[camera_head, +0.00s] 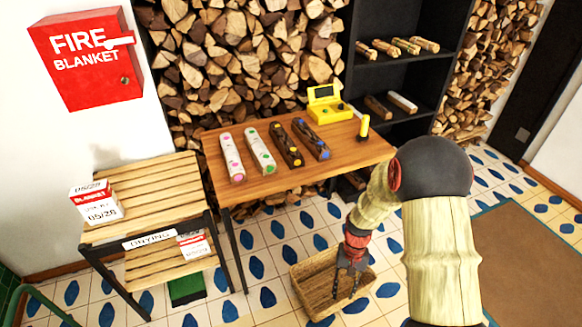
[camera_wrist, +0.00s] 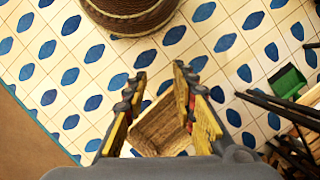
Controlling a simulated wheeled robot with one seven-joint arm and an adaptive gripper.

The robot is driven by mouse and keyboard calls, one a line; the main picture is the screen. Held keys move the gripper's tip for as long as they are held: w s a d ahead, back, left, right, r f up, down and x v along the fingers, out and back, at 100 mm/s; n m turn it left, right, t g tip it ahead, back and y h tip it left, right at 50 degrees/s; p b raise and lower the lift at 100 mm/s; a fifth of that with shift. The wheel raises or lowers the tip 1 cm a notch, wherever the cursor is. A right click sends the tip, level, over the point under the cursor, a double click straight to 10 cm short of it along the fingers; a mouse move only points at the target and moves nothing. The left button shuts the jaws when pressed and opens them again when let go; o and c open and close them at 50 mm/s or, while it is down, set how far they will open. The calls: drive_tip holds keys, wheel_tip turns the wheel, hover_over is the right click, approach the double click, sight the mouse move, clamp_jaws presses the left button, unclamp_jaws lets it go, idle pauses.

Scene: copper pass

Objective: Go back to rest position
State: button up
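My gripper (camera_head: 350,284) points down over a wicker basket (camera_head: 312,296) on the tiled floor, in front of the wooden table. In the wrist view my gripper (camera_wrist: 160,82) has its two fingers apart with nothing between them. The basket shows below and between the fingers in the wrist view (camera_wrist: 158,122). No item is visible inside it. My arm is bent and reaches down from the right in the head view.
The table (camera_head: 355,157) holds several dotted logs (camera_head: 286,146) and a yellow device (camera_head: 328,104). A slatted drying rack (camera_head: 150,190) with boxes stands left. Dark shelves (camera_head: 395,75) with logs are behind. A round brown woven container (camera_wrist: 130,14) stands near the basket. A brown mat (camera_head: 525,255) lies right.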

drive_tip(key=s+r+n+t+p, duration=0.1)
drive_tip(key=s+r+t, duration=0.2)
drive_tip(key=r, duration=1.1)
drive_tip(key=s+d+r+n+t+p, duration=0.1)
drive_tip(key=s+r, duration=0.6)
drive_tip(key=r, duration=0.8)
drive_tip(key=s+d+r+t+h+p, duration=0.1)
drive_tip(key=s+r+t+p, duration=0.2)
drive_tip(key=r, duration=1.2)
drive_tip(key=s+t, duration=0.2)
drive_tip(key=s, duration=0.1)
drive_tip(key=shift+n, duration=0.4)
